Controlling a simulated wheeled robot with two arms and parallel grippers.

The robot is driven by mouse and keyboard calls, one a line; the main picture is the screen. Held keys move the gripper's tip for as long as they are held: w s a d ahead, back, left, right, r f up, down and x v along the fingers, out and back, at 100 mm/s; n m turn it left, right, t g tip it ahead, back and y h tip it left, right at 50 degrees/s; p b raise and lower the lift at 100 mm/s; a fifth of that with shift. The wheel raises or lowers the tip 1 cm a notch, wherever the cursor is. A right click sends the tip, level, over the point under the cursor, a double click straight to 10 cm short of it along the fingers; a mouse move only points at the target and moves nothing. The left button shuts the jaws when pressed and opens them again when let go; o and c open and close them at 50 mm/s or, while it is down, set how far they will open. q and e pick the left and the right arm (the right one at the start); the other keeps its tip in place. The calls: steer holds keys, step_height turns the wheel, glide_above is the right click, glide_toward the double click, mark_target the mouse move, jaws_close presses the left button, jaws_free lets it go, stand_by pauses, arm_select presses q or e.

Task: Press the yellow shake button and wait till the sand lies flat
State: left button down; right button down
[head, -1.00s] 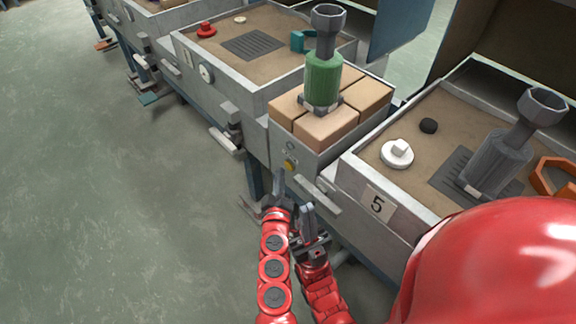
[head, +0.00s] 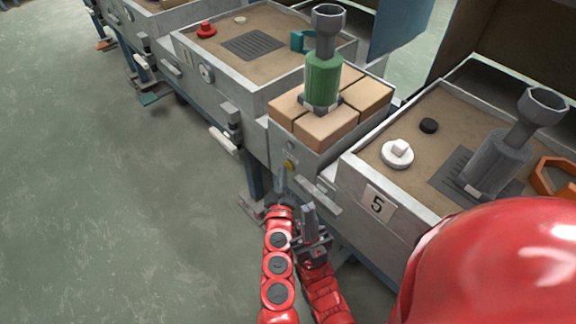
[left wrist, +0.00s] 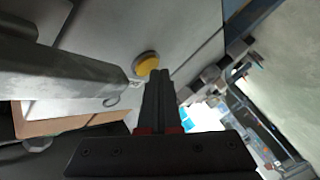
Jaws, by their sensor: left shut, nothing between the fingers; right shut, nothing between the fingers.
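The round yellow button (head: 289,166) is on the grey front wall below the brick-topped bench. It also shows in the left wrist view (left wrist: 146,64). My left gripper (head: 281,174) is shut and empty, its tips just below the button. In the left wrist view its fingertips (left wrist: 158,74) are close beside the button's lower right; I cannot tell whether they touch it. My right gripper (head: 308,208) is shut and empty, lower and to the right. Brown sand (head: 455,112) fills the box marked 5 and looks mostly level around its objects.
A green-bodied burner (head: 323,80) stands on the bricks (head: 327,128). A grey handle (head: 318,194) juts out near my grippers. Open floor lies left.

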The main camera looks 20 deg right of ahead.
arm_select(q)
steer(key=shift+d+r, duration=0.2)
steer(key=shift+d, duration=0.65)
steer(key=shift+s+a, duration=0.1)
steer(key=shift+a, duration=0.05)
steer(key=shift+s+a+r, duration=0.1)
steer(key=shift+s+a, duration=0.15)
steer(key=shift+a, duration=0.45)
steer(key=shift+s+a+f, duration=0.1)
steer(key=shift+f, duration=0.1)
steer(key=a, duration=0.2)
steer(key=s+a, duration=0.1)
steer(key=a, duration=0.2)
steer(key=shift+s+p, duration=0.2)
steer(key=shift+p, duration=0.1)
